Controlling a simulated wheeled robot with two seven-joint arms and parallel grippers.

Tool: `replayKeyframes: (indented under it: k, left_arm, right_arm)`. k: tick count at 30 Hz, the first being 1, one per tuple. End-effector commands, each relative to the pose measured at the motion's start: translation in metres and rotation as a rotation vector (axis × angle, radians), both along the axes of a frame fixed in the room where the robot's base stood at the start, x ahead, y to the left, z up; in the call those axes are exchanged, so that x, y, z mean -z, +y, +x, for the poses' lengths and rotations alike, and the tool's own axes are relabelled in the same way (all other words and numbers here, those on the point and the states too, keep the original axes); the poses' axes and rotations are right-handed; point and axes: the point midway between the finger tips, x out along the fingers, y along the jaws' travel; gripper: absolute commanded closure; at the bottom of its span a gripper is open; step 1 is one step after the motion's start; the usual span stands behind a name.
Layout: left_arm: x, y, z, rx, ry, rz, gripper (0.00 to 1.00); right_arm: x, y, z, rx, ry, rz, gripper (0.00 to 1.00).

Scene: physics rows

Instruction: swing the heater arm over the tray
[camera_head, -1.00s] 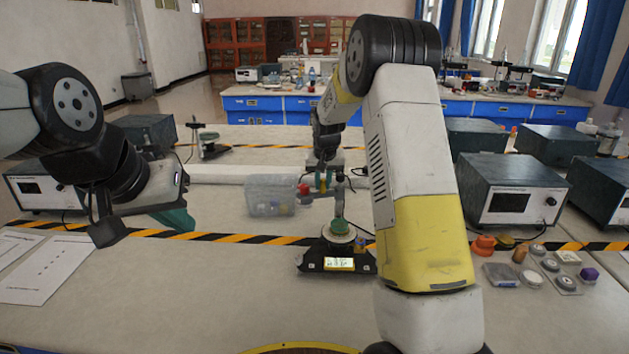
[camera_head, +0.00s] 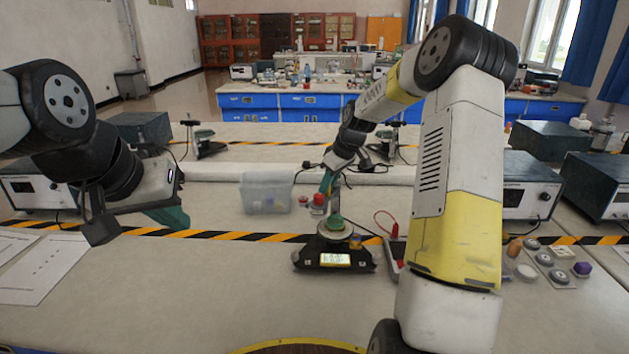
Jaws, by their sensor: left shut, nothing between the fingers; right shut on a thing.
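A small black instrument (camera_head: 334,259) with a lit yellow screen stands at the middle of the table. A pale round tray (camera_head: 335,233) sits on top of it, with a green piece (camera_head: 335,222) over it. A thin grey post, which seems to be part of the heater arm (camera_head: 339,195), rises behind the tray. My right gripper (camera_head: 327,184), with green fingertips, is shut on what seems to be the heater arm, above and behind the tray. The exact contact is small and hard to see. My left gripper (camera_head: 172,216) is shut and empty, well left of the instrument.
A clear plastic box (camera_head: 266,193) stands left of the post, with red-topped items (camera_head: 318,201) beside it. A red cable (camera_head: 383,222) and several small parts (camera_head: 560,272) lie to the right. Papers (camera_head: 38,268) lie at left. The front middle is clear.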

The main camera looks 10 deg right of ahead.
Motion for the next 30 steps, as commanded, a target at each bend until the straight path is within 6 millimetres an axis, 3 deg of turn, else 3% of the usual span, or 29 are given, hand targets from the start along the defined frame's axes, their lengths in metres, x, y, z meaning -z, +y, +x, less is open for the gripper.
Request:
replayKeyframes:
  k: [15, 30]
  left_arm:
    - [0.000, 0.000, 0.000, 0.000, 0.000, 0.000, 1.00]
    - [0.000, 0.000, 0.000, 0.000, 0.000, 0.000, 1.00]
  right_arm:
    - [0.001, -0.020, -0.010, -0.377, 0.002, 0.001, 1.00]
    - [0.001, -0.025, -0.012, -0.473, 0.004, -0.001, 1.00]
